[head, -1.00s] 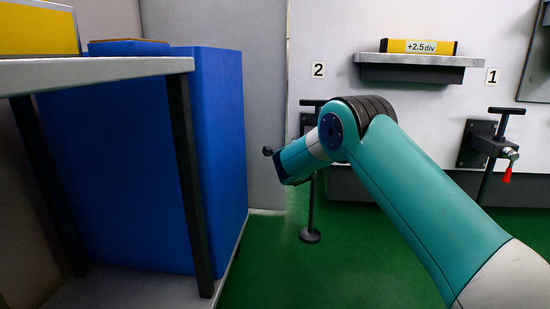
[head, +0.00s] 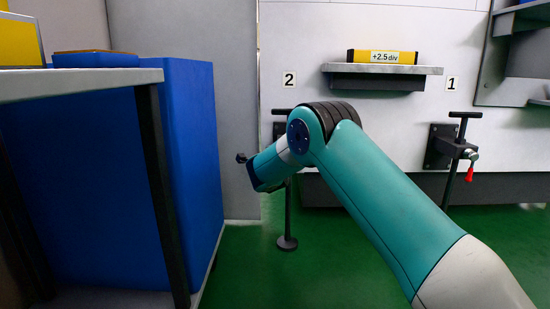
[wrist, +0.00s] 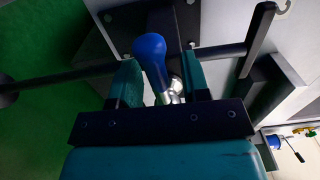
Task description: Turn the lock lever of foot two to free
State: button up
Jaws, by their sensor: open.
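Foot two stands below the label 2 in the head view, with its T-handle (head: 282,111), thin spindle (head: 288,212) and round floor pad (head: 287,243). My arm hides its bracket and lever there. In the wrist view, the lock lever's blue knob (wrist: 150,48) sits between the two fingers of my gripper (wrist: 160,66). The lever's metal stem runs down between the fingers. The fingers are apart, one on each side of the lever; I cannot tell whether either touches it. The spindle (wrist: 60,76) crosses behind, ending at the T-handle (wrist: 258,38).
Foot one (head: 440,147), with a red-tipped lever (head: 469,174), stands to the right. A shelf (head: 385,70) carries a yellow +2.5 div block (head: 385,57). A blue cabinet (head: 195,160) and a table (head: 80,80) stand at the left. Green floor (head: 345,260) is open below.

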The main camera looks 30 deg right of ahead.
jog(key=shift+s, duration=0.1)
jog(key=p+v, duration=0.4)
jog(key=v, duration=1.3)
jog(key=shift+s, duration=0.15)
